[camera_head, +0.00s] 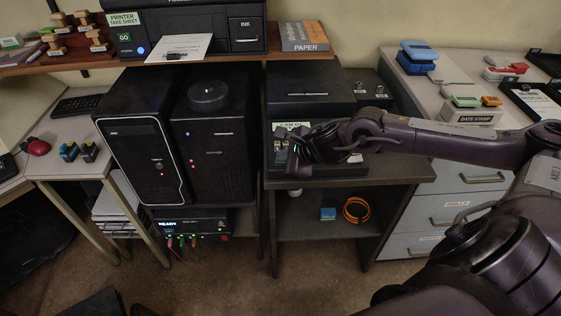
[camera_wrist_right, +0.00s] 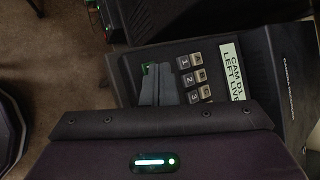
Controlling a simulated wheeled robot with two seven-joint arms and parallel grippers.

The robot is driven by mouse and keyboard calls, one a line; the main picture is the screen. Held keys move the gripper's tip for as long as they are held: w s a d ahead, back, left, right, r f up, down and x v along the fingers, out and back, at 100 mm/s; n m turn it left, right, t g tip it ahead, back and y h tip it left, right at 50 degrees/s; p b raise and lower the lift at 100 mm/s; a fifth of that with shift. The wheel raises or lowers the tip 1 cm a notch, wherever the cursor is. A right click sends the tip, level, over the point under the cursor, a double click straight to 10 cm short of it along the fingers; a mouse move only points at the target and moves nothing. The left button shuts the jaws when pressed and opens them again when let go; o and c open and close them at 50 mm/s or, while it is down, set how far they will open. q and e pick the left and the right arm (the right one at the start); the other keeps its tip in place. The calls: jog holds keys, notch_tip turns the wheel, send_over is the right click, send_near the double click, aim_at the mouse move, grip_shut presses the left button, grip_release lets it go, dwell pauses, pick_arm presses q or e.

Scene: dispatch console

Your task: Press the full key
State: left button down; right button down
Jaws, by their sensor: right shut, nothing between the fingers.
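A dark camera console with a pale label (camera_wrist_right: 236,72) reading "CAM 01 LEFT LIVE" shows in the right wrist view. Its grey keys (camera_wrist_right: 187,79) are marked 1, 2, 3, with a second row of lettered keys (camera_wrist_right: 201,75) beside them. No key that reads "full" can be made out. My right gripper (camera_wrist_right: 157,70) is shut and empty, its tips over the console just left of the numbered keys. A green glow shows at the tips, and the fingers hide part of the panel there. In the head view my right gripper (camera_head: 291,162) hides much of the console. My left gripper is not in view.
A black box (camera_head: 310,92) stands behind the console. Two black computer towers (camera_head: 143,145) stand left of it. A shelf with a printer (camera_head: 190,32) and paper box (camera_head: 304,36) runs above. Orange cable (camera_head: 357,210) lies on the lower shelf. Drawers (camera_head: 460,178) stand right.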

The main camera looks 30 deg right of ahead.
jog(key=shift+r+p, duration=0.3)
jog(key=shift+r, duration=0.4)
jog(key=shift+r, duration=0.1)
jog(key=shift+r+p, duration=1.5)
jog(key=shift+r, duration=0.95)
jog(key=shift+a+f, duration=0.1)
